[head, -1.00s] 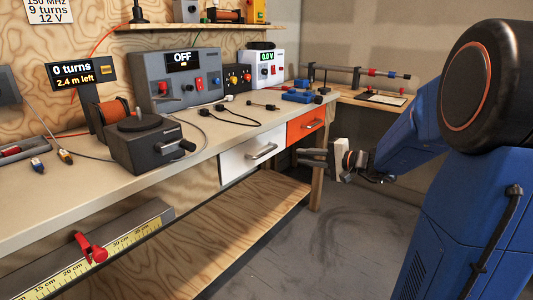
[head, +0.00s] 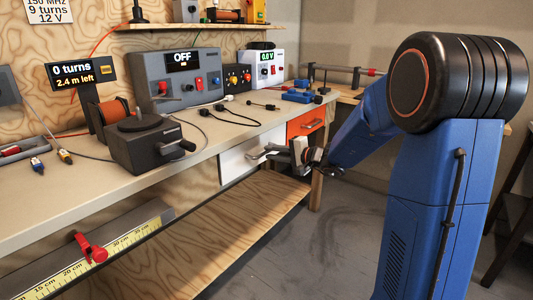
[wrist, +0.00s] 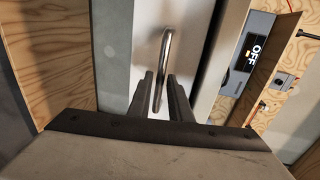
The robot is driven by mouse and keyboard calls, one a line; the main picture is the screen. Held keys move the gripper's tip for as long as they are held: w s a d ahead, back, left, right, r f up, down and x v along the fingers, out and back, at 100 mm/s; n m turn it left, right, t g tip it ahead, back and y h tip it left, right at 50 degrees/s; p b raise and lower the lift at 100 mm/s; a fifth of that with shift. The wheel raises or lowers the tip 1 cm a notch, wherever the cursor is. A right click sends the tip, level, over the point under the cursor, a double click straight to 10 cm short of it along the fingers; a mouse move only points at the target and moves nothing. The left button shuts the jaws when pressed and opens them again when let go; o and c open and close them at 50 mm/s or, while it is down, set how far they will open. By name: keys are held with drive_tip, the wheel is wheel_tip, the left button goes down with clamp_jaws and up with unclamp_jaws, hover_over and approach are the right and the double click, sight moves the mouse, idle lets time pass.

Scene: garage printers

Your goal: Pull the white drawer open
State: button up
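The white drawer (head: 233,162) is under the bench top, left of the orange drawer, and looks shut. Its metal bar handle (wrist: 165,50) shows in the wrist view, upright in that picture, against the drawer's pale front (wrist: 191,45). My gripper (head: 265,152) is at the drawer front in the head view and hides most of the handle there. In the wrist view its two dark fingers (wrist: 161,88) are apart, with the handle's lower end between them. A gap shows on each side, and I cannot see the fingers touching the handle.
The orange drawer (head: 305,122) is just right of the white one. The bench top (head: 205,132) above holds a winder (head: 150,143), cables and instruments. A wooden lower shelf (head: 225,232) lies below. The floor (head: 318,245) in front is clear.

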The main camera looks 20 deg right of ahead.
sight(266, 152)
drive_tip(key=shift+x, duration=1.55)
